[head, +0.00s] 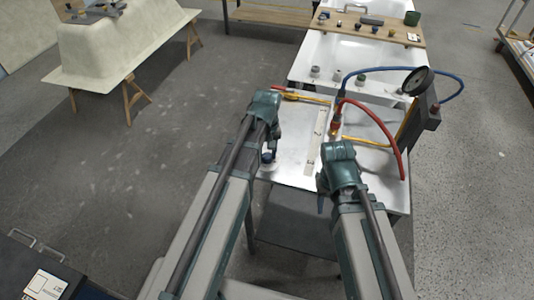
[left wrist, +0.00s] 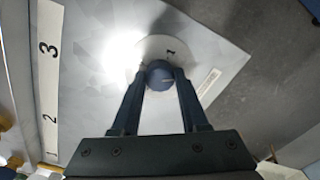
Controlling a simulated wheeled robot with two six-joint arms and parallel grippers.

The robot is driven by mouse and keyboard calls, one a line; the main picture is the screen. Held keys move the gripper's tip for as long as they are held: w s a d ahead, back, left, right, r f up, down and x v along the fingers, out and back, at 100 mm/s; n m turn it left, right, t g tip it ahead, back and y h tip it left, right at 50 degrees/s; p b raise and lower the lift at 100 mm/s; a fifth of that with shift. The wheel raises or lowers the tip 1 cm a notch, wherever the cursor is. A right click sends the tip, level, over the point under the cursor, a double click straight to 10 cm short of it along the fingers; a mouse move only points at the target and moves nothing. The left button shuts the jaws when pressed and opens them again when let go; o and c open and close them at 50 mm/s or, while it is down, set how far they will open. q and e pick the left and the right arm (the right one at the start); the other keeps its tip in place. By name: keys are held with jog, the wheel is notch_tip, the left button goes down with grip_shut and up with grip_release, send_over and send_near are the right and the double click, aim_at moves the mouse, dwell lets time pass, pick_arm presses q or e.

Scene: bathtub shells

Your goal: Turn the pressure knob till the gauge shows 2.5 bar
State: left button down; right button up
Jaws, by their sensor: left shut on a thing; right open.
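The blue pressure knob (left wrist: 160,76) sits on a pale round plate (left wrist: 161,48) with a dark mark like a 1. In the left wrist view the fingers of my left gripper (left wrist: 159,78) are closed on both sides of it. In the head view the knob (head: 268,157) is at the left front of the metal bench top, below my left gripper (head: 268,148). The round black-rimmed gauge (head: 418,80) stands at the right of the bench; its needle and reading are too small to tell. My right gripper (head: 321,198) is open and empty near the bench's front edge.
A numbered white strip (head: 316,142) runs along the metal bench top (head: 292,165). A red hose (head: 384,128) and a blue hose (head: 375,70) curve beside the gauge. White tubs and a wooden board (head: 368,28) with small parts lie behind.

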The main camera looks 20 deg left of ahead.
aim_at(267, 156)
pick_arm(q)
jog(key=m, duration=0.5)
jog(key=shift+m, duration=0.4)
jog(key=shift+s, duration=0.1)
dwell(0.3)
jog(key=shift+c, duration=2.1)
grip_release()
notch_tip(267, 156, up, 14)
jog(key=p, duration=1.3)
jog(key=shift+p, duration=0.4)
jog(key=shift+f, duration=0.15)
